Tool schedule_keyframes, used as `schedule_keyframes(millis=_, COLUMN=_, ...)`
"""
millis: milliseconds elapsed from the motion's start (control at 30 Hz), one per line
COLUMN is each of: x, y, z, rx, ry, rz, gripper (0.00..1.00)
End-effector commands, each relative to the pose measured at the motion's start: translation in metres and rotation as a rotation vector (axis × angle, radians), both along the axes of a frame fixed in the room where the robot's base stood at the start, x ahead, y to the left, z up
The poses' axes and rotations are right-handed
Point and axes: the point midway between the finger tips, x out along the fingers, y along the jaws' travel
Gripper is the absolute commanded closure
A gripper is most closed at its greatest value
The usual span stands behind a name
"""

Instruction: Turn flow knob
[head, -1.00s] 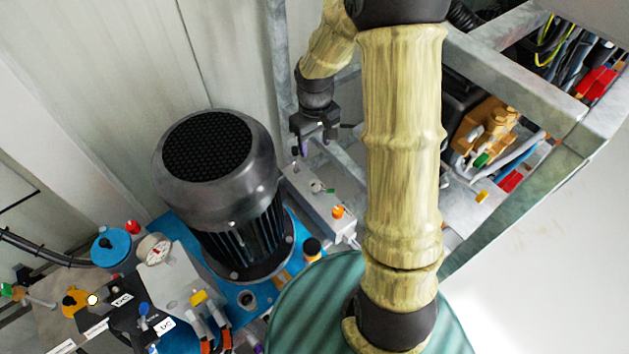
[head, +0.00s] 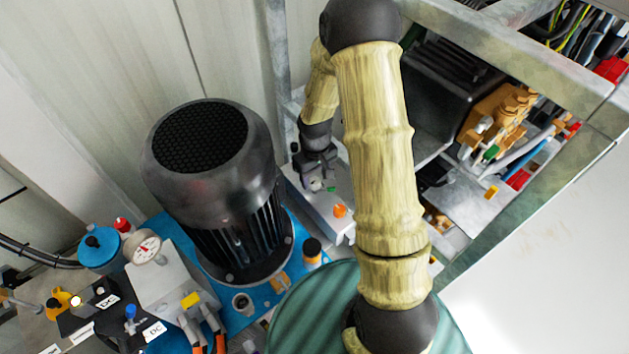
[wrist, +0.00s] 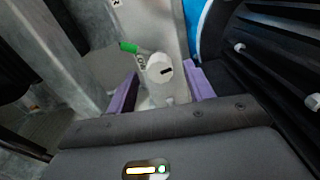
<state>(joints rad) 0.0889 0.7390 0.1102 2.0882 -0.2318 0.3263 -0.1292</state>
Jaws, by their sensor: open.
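A round pale knob (wrist: 160,68) with a dark pointer mark sits on a light grey control box in the wrist view. It also shows small in the head view (head: 316,185), partly covered by my gripper. A green lever or tag (wrist: 129,47) sticks out beside it. My gripper (wrist: 161,88) is open, its purple-padded fingers to the left and right of the knob, with visible gaps on both sides. Whether the fingertips reach down to the knob's height I cannot tell. In the head view my gripper (head: 314,172) is over the far end of the box (head: 325,214).
An orange knob (head: 340,211) is on the box's near end. A large black motor (head: 212,180) stands close on the left, on a blue base (head: 237,318). A metal frame (head: 480,40) and orange pump (head: 497,120) lie right. A grey wall is behind.

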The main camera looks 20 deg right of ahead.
Motion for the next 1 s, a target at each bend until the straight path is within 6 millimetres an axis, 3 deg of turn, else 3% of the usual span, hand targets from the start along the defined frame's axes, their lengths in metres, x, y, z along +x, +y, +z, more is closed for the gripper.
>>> schedule_keyframes(millis=100, x=0.0001, y=0.0, z=-0.0121, rx=0.0, ry=0.0, rz=0.0, gripper=0.48)
schedule_keyframes(millis=400, x=0.0003, y=0.0002, z=-0.0135, rx=-0.001, ry=-0.001, rz=0.0, gripper=0.48)
schedule_keyframes(millis=433, x=0.0003, y=0.0003, z=-0.0135, rx=-0.001, ry=-0.001, rz=0.001, gripper=0.5)
schedule_keyframes(millis=667, x=0.0002, y=0.0012, z=-0.0134, rx=0.0, ry=-0.001, rz=0.003, gripper=0.93)
schedule_keyframes(millis=1000, x=0.0002, y=0.0014, z=-0.0124, rx=0.0, ry=-0.001, rz=-0.025, gripper=0.93)
